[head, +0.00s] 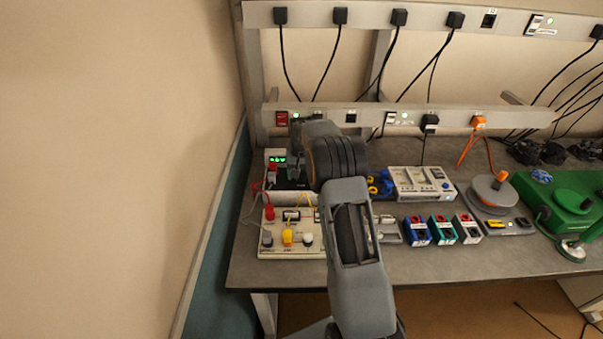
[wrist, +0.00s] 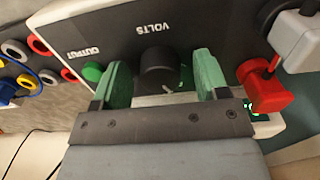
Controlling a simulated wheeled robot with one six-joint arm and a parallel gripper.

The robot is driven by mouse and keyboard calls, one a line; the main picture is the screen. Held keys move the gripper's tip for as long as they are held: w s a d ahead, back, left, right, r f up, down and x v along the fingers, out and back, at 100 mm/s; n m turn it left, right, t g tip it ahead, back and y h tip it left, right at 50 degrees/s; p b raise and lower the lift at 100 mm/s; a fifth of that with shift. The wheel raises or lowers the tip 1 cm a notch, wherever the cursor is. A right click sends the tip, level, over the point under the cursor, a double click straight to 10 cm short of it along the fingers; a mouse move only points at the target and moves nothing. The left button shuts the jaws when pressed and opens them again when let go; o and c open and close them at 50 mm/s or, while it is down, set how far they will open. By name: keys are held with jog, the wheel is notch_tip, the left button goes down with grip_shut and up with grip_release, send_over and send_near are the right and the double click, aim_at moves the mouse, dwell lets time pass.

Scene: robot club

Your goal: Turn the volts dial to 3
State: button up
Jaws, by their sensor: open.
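The volts dial (wrist: 157,66) is a round black knob on a dark panel marked VOLTS, in the middle of the wrist view. My gripper (wrist: 161,76) is open, with one green finger on each side of the dial. A gap shows between the dial and each finger. The dial's scale and pointer setting cannot be read; part of a white mark shows below the dial. In the head view the power supply (head: 277,158) has a lit green display. My gripper (head: 296,172) is in front of it, and my arm hides the dial there.
A green button (wrist: 92,72) marked OUTPUT is beside one finger. A red plug (wrist: 266,92) is close to the other, with a grey plug (wrist: 298,40) beyond. In the head view a white panel (head: 283,249) with coloured plugs and wires stands in front of the supply.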

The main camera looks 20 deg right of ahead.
jog(key=shift+d, duration=0.1)
jog(key=c, duration=0.9)
jog(key=shift+c, duration=0.2)
jog(key=shift+n, duration=0.3)
jog(key=n+b, duration=0.1)
jog(key=n, duration=0.2)
jog(key=shift+n, duration=2.6)
jog(key=shift+b, duration=0.3)
jog(key=o, duration=0.9)
jog(key=shift+o, duration=0.2)
jog(key=shift+r, duration=0.15)
